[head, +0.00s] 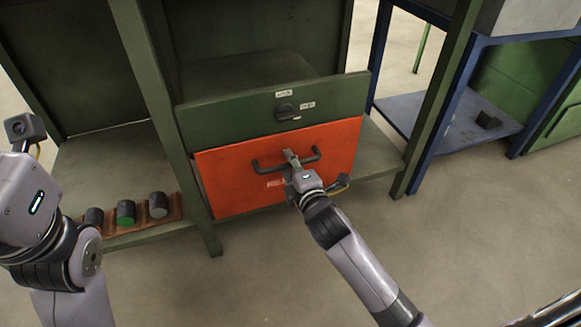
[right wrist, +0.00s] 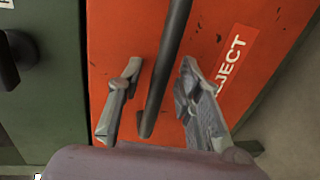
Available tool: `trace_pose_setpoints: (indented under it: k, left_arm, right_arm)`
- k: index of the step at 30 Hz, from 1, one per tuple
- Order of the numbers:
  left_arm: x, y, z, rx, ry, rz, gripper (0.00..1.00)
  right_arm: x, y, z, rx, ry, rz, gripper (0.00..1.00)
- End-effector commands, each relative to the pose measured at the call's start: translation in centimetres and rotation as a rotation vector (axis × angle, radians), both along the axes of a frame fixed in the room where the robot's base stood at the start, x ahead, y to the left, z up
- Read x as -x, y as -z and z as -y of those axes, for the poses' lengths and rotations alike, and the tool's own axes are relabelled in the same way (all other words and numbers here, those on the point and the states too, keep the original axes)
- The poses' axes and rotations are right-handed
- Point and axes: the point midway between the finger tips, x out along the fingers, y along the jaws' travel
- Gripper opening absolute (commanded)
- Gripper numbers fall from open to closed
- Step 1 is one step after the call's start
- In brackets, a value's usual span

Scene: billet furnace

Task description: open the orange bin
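The orange bin (head: 230,180) sits under a green panel of the green frame, with its front close beneath that panel. A dark bar handle (head: 267,167) crosses the upper part of its front. My right gripper (head: 291,157) is at the middle of this handle. In the right wrist view, the fingers of my right gripper (right wrist: 158,85) are open, one on each side of the handle (right wrist: 169,65), with gaps visible. A white REJECT label (right wrist: 229,75) shows on the orange front. My left arm is at the left of the head view; its fingers are not visible.
A dark knob (head: 286,111) is on the green panel (head: 235,119) above the bin. Several short cylinders, one green-ended (head: 126,213), sit in a brown rack on the low left shelf. A blue-framed table (head: 455,122) stands right. Floor in front is clear.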

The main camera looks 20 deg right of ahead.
Motion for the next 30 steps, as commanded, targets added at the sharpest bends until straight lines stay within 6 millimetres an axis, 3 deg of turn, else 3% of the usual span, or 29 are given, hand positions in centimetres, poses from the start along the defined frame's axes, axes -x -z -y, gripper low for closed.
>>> trace_pose_setpoints:
  k: [7, 21, 30]
  left_arm:
    - [0.02, -0.06, 0.01, 0.0, 0.0, 0.001, 0.4]
    - [0.0, -0.04, 0.03, -0.001, 0.001, 0.001, 0.4]
    - [0.01, -0.03, 0.02, 0.0, 0.001, 0.001, 0.4]
  right_arm:
    - [-0.03, -0.04, -0.03, 0.0, 0.0, 0.0, 0.31]
    - [-0.01, -0.03, -0.02, 0.0, -0.001, 0.0, 0.0]
    - [0.01, 0.01, -0.02, 0.0, 0.0, 0.0, 0.0]
